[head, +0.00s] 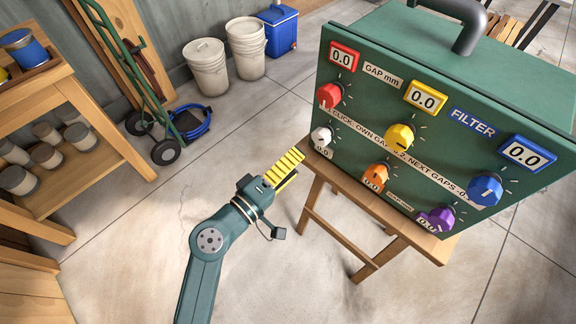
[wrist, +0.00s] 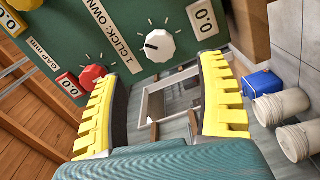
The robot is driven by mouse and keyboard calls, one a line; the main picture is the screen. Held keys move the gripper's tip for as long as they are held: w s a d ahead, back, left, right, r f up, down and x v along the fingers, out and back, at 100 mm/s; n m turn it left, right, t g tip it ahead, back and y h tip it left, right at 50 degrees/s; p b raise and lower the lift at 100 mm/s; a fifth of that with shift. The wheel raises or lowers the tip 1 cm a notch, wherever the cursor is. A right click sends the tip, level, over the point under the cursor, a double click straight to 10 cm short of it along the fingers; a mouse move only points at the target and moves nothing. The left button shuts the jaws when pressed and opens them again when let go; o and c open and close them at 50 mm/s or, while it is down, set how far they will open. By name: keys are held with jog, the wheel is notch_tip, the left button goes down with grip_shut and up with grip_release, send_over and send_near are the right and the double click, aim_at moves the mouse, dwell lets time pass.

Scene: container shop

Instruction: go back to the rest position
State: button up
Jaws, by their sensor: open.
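My gripper (head: 284,170) is in the head view, with yellow ridged fingers, in front of the left edge of a green control box (head: 330,100). In the wrist view my gripper (wrist: 165,105) has its two yellow fingers spread wide with nothing between them. The white knob (head: 321,137) is the nearest knob; it also shows above the fingers in the wrist view (wrist: 159,45). The red knob (head: 329,96), yellow knob (head: 399,137), blue knob (head: 485,190), orange knob (head: 376,175) and purple knob (head: 440,219) are apart from the fingers. The readable displays show 0.0.
The box stands on a wooden stand (head: 365,200). A wooden shelf (head: 85,150) with cans is at left. A green hand truck (head: 135,80), white buckets (head: 206,68) and a blue cooler (head: 280,30) stand at the back. Floor left of the arm is clear.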

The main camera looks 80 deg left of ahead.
jog(key=shift+v, duration=1)
